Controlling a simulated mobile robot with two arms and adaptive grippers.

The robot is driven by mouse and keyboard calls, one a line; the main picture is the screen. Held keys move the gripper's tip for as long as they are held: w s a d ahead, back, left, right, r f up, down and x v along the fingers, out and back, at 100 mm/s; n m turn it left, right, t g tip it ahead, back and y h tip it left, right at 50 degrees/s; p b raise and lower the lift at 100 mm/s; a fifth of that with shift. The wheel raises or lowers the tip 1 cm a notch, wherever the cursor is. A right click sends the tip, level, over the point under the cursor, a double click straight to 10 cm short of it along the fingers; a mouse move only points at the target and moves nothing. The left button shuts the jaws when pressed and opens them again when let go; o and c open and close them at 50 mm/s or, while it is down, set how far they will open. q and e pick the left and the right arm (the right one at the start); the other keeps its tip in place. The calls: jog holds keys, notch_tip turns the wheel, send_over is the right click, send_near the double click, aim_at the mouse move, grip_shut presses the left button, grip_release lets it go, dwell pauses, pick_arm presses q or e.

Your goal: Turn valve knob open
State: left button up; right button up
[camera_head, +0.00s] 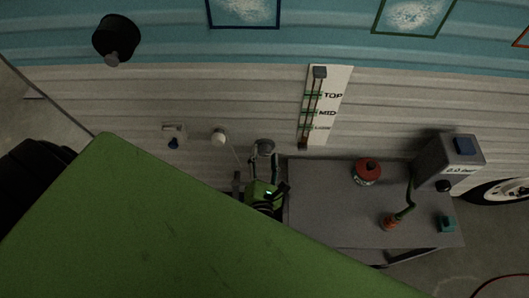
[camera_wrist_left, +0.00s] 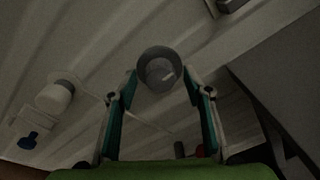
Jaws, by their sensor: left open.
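A round grey knob (camera_head: 265,146) sits on the camper's pale ribbed wall, left of the table. It looks like the valve knob, though no label shows. In the left wrist view the knob (camera_wrist_left: 158,68) has a dark round rim and a lighter middle. My left gripper (camera_head: 264,161) is open just in front of it. In the wrist view its two fingertips stand on either side of the knob's lower part; whether they touch it I cannot tell. My right gripper is not in view.
A white round fitting (camera_head: 218,135) with a cord and a small blue piece (camera_head: 174,143) are on the wall to the left. A grey table (camera_head: 330,205) stands right of the gripper, bearing a red canister (camera_head: 367,172) and a grey box (camera_head: 447,160). A slider panel (camera_head: 325,105) hangs above.

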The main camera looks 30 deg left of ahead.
pick_arm(q)
jog(key=v, duration=1.1)
jog(key=shift+s+d, duration=0.15)
jog(key=shift+s, duration=0.2)
jog(key=s+a+f+n+g+h, duration=0.1)
jog(key=s+a+f+n+g, duration=0.3)
jog(key=f, duration=0.4)
jog(key=s+a+f+n+g, duration=0.1)
jog(key=s+f+n+g, duration=0.3)
jog(key=f, duration=0.4)
jog(key=s+a+f+n+g+h, duration=0.1)
jog(key=s+a+f+n+g, duration=0.2)
jog(key=s+f, duration=0.4)
jog(key=s+f+n+g+h, duration=0.1)
jog(key=s+f+n, duration=0.4)
jog(key=n, duration=0.7)
jog(key=s+d+f+n+g+h, duration=0.1)
jog(key=s+f+n+h, duration=0.3)
jog(key=n, duration=0.8)
jog(key=s+f+g, duration=0.1)
jog(key=s+f, duration=0.1)
jog(key=s, duration=0.2)
jog(key=shift+d, duration=0.3)
